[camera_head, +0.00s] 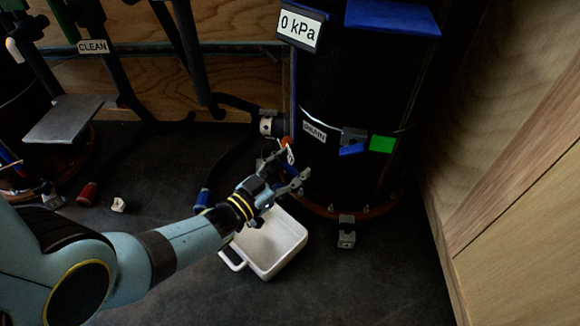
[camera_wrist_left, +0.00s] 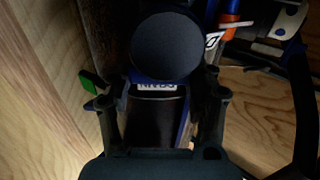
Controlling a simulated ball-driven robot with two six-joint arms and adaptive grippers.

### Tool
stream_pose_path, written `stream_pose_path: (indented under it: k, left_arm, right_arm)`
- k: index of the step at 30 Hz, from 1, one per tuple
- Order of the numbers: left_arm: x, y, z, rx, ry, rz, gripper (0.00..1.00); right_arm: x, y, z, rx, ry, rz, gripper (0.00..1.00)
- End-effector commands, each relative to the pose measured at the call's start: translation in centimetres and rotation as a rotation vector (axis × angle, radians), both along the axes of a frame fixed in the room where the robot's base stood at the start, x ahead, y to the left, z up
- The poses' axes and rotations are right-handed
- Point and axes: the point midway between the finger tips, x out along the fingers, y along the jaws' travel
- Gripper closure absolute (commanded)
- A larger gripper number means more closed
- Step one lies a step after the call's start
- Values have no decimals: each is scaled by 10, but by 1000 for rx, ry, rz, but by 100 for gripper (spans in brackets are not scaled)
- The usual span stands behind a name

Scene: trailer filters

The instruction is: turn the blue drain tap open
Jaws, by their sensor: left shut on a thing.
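A blue tap handle (camera_head: 352,149) sits on the front of the black tank, between the DRAIN label (camera_head: 314,133) and a green tag (camera_head: 381,144). My left gripper (camera_head: 292,168) is left of and below it in the head view, apart from it there. Its two fingers stand spread around something dark that I cannot make out clearly. In the left wrist view a dark round-ended thing (camera_wrist_left: 167,46) fills the space beyond the fingers, with the DRAIN label (camera_wrist_left: 157,88) behind it. The green tag (camera_wrist_left: 92,82) shows left of the fingers. My right gripper is not in view.
A white tray (camera_head: 290,247) stands on the floor below my left gripper. An orange part and a small white marker (camera_head: 290,155) are close to the fingers. A hose with a blue end (camera_head: 203,198) lies left. A wooden wall (camera_head: 515,205) bounds the right side.

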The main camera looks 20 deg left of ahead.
Motion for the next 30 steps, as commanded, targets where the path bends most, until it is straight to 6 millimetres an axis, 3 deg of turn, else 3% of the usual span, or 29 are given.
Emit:
stream_pose_path:
  k: [18, 30]
  left_arm:
    - [-1, -2, -1, -2, 3, 376, 76]
    - [-2, -2, -1, -1, 4, 497, 76]
  right_arm:
    - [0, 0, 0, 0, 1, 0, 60]
    - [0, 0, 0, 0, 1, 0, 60]
